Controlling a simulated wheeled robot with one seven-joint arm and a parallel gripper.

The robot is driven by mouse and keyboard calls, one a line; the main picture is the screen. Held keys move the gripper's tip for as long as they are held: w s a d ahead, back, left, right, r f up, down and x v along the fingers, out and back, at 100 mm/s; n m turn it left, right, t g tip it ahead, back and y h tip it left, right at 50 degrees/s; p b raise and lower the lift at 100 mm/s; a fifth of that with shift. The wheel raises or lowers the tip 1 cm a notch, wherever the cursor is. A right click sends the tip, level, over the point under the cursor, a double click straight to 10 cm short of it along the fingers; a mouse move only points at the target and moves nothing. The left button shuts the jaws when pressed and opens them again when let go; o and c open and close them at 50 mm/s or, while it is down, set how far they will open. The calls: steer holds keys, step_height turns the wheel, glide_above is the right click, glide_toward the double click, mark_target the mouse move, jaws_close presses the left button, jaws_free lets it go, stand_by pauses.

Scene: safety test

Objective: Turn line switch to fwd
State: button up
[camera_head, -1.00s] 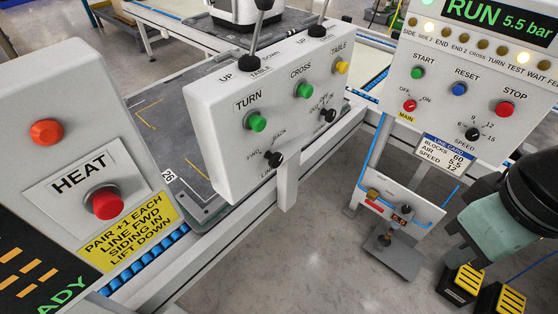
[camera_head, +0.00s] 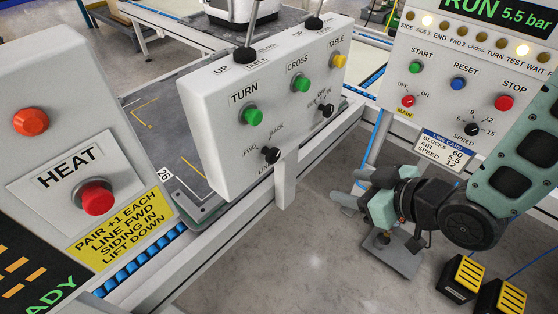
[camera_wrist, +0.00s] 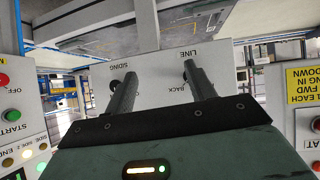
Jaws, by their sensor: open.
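The line switch (camera_head: 271,155) is a small black knob low on the front of a white control box (camera_head: 225,145). FWD is printed at its left, BACK at its upper right and LINE below. Its exact pointing is too small to tell. My gripper (camera_head: 352,188) is open and empty, to the right of and apart from the switch, its fingers pointing left toward the box. In the wrist view the box face (camera_wrist: 160,75) appears upside down between and beyond my two fingers (camera_wrist: 162,85). The right finger partly hides the line knob beside the word BACK.
A similar black siding knob (camera_head: 327,110) sits right of the line switch, with green TURN (camera_head: 252,116) and CROSS (camera_head: 300,83) buttons above. A red HEAT button (camera_head: 96,197) is left. The MAIN/SPEED panel (camera_head: 455,90) stands right. Open floor lies in front.

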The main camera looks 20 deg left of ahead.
step_height(320, 180, down, 2)
steer(key=s+a+n+y, duration=0.1)
steer(key=s+y, duration=0.1)
steer(key=y, duration=0.2)
steer(key=t+y+b, duration=0.1)
steer(key=y+b, duration=0.2)
steer(key=b, duration=0.1)
glide_toward(276, 158)
steer(key=x, duration=0.9)
steer(key=c, duration=1)
